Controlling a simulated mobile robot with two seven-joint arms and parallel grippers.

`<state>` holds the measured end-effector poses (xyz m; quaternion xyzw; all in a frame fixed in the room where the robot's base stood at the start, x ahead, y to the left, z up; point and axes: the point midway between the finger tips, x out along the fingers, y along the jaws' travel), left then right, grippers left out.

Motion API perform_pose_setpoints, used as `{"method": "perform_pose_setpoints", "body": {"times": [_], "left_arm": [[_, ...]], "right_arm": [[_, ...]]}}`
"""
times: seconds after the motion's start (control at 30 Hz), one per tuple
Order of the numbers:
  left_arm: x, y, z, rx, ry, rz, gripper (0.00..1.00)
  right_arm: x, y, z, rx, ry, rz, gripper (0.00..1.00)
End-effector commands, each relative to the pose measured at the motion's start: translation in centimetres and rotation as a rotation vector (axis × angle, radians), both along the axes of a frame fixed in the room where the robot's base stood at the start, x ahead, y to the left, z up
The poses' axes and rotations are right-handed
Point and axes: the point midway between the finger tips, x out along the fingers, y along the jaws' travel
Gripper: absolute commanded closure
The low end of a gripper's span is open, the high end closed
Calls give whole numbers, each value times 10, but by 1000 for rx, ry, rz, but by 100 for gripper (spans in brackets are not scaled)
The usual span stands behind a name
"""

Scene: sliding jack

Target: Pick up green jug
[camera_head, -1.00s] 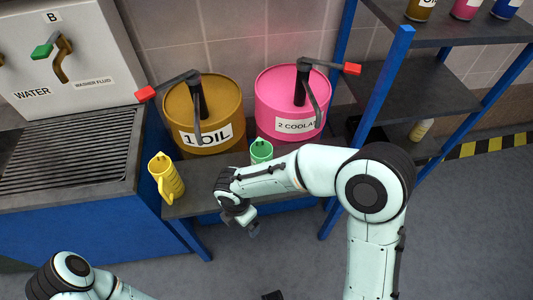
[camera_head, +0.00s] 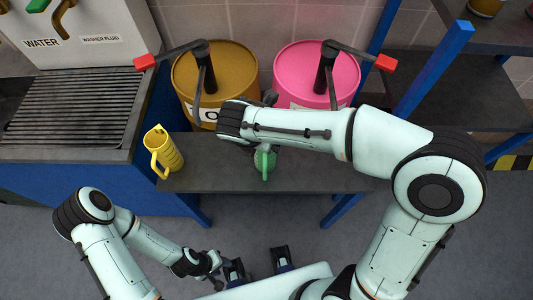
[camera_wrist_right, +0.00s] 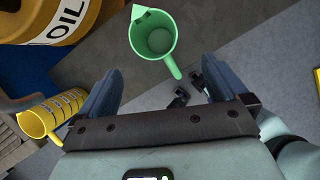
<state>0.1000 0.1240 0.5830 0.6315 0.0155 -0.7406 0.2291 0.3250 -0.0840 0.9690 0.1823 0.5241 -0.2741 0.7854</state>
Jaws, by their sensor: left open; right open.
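The green jug (camera_head: 265,162) stands on the dark low shelf in front of the pink drum, partly hidden by my right arm in the head view. In the right wrist view the open-topped green jug (camera_wrist_right: 153,38) is ahead of my right gripper (camera_wrist_right: 165,62). Its spout points up-left and its handle points toward the gap between the fingers. The right gripper is open and empty; in the head view the arm mostly hides it. My left gripper (camera_head: 216,264) is low, in front of the shelf and away from the jug; its fingers show small.
A yellow jug (camera_head: 164,151) stands at the left end of the shelf (camera_head: 215,176). A brown oil drum (camera_head: 216,70) and a pink drum (camera_head: 318,62) with levers stand behind. A sink counter (camera_head: 60,115) is at left, a blue-framed rack (camera_head: 430,70) at right.

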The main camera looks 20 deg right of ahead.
Motion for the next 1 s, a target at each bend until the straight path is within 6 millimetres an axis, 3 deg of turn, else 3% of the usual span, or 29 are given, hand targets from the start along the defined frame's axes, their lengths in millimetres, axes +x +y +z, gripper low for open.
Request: {"method": "perform_pose_setpoints", "body": {"times": [0.1, 0.23, 0.53, 0.8, 1.0], "left_arm": [[-2, 0, -6, 0, 3, 0, 57], [-3, 0, -8, 0, 5, 1, 57], [-4, 0, -10, 0, 4, 0, 57], [-6, 0, -14, 0, 7, 0, 57], [-6, 0, -14, 0, 7, 0, 57]], "right_arm": [[7, -6, -26, -2, 5, -1, 0], [13, -11, -44, -1, 3, -3, 0], [21, -14, -60, 0, 2, -2, 0], [36, -20, -96, 0, 3, -3, 0], [38, -21, -99, 2, 0, -1, 0]]}}
